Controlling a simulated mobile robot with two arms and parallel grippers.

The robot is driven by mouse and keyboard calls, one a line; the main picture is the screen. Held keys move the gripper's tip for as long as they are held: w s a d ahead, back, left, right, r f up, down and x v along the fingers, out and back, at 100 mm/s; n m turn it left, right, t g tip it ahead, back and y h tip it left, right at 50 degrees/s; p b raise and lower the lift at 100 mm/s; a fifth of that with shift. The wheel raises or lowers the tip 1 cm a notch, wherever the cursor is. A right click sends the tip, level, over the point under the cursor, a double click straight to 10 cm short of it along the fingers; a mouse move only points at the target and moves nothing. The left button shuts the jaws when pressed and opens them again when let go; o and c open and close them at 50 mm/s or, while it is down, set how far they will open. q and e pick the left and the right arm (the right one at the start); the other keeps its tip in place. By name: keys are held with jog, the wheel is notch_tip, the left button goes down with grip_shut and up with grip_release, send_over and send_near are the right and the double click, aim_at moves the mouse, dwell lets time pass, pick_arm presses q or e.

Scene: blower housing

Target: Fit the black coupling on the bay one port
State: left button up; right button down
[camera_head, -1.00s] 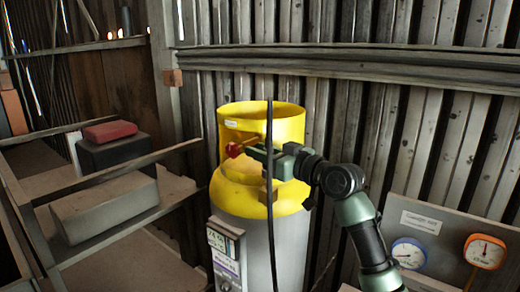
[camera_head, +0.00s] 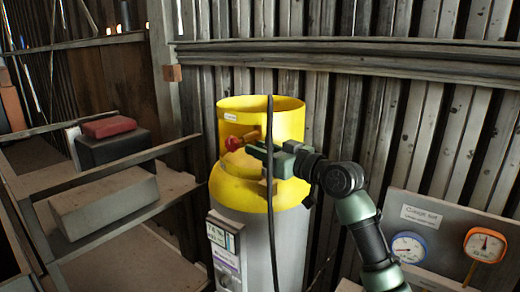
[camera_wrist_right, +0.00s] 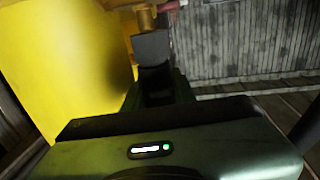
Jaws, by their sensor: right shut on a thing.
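My right gripper (camera_head: 258,152) reaches in from the right to the open side of a yellow cylinder collar (camera_head: 285,115). It is shut on a small dark piece, taken as the black coupling (camera_wrist_right: 154,82), which shows between the fingers in the right wrist view. A brass fitting (camera_wrist_right: 145,18) lies just beyond the fingertips. I cannot tell whether the coupling touches it. A red knob (camera_head: 234,143) sits left of the fingertips. A black hose (camera_head: 271,225) hangs down in front of the gripper. My left gripper is not in view.
The grey cylinder body (camera_head: 258,250) carries a label panel (camera_head: 222,243). A shelf at left holds a grey box (camera_head: 105,203), a black case (camera_head: 112,148) and a red box (camera_head: 109,127). A blue gauge (camera_head: 408,247) and an orange gauge (camera_head: 485,245) stand at right.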

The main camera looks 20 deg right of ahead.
jog(key=shift+f+b, duration=0.65)
jog(key=shift+f, duration=0.3)
jog(key=c, duration=1.1)
grip_release()
jog(key=shift+r, duration=0.1)
jog(key=shift+a, duration=0.1)
jog(key=shift+s, duration=0.1)
jog(key=b+v, duration=0.3)
jog(key=v, duration=0.4)
jog(key=shift+s, duration=0.25)
jog(key=shift+d, duration=0.25)
